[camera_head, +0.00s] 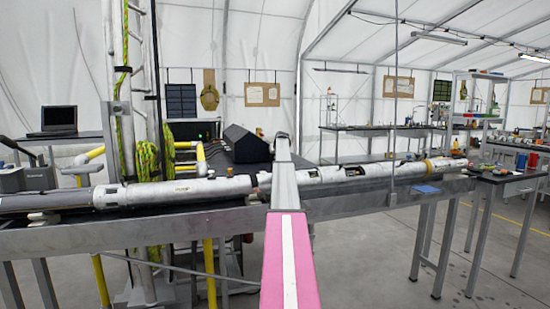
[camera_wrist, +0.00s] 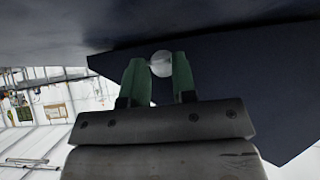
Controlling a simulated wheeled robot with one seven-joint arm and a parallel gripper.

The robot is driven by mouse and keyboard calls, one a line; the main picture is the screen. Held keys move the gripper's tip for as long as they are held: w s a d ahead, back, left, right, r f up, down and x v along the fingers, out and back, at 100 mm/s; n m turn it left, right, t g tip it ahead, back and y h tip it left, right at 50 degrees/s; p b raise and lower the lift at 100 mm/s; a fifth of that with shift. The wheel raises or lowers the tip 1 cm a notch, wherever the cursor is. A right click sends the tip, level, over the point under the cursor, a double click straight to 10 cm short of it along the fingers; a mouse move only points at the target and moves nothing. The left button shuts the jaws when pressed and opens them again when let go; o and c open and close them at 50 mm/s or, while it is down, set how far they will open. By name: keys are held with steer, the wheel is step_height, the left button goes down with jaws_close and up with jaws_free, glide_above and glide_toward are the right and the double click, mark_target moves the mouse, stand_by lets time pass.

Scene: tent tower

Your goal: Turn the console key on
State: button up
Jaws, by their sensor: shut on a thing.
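In the wrist view my gripper (camera_wrist: 161,72) has its two green fingers closed on a small round pale knob (camera_wrist: 161,59), which looks like the console key. The fingers touch it on its left and right sides. Behind it is a dark surface (camera_wrist: 225,75) of the console. In the head view the dark console (camera_head: 242,145) stands behind the long bench, and my arm reaches out to it. My gripper and the key are hidden there behind the arm. I cannot tell which way the key is turned.
A long white tube (camera_head: 180,191) lies across the bench (camera_head: 370,206) in front of the console, under my arm. A laptop (camera_head: 58,119) stands on a table at the left. A ladder and yellow-green ropes (camera_head: 147,160) rise left of the console.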

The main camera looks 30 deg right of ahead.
steer(key=o, duration=0.9)
steer(key=shift+s+r, duration=0.1)
steer(key=v, duration=1)
steer(key=shift+s+r, duration=0.2)
